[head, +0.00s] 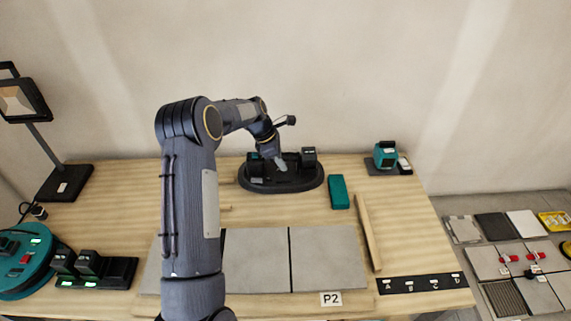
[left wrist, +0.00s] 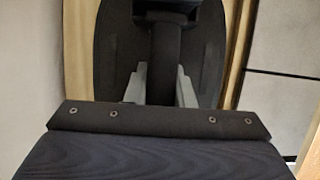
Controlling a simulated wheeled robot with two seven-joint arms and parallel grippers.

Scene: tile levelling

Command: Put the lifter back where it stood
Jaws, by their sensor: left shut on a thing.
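The lifter (head: 258,186) is black, with a wide oval base and dark upright blocks at its two ends. It is at the back middle of the bench, level and apparently on the wood; I cannot tell if any gap is under it. My left gripper (head: 281,163) reaches down to its middle. In the left wrist view the grey fingers (left wrist: 160,88) are shut on the lifter's dark bar (left wrist: 179,55), above the oval base (left wrist: 108,50). The arm hides part of the bench. My right gripper is out of view.
A teal block (head: 338,192) lies just right of the lifter. A teal tool (head: 385,154) stands at back right, a lamp (head: 63,184) at left. Grey tiles (head: 256,260) and a wooden strip (head: 368,232) lie in front. A black charger (head: 118,271) is at front left.

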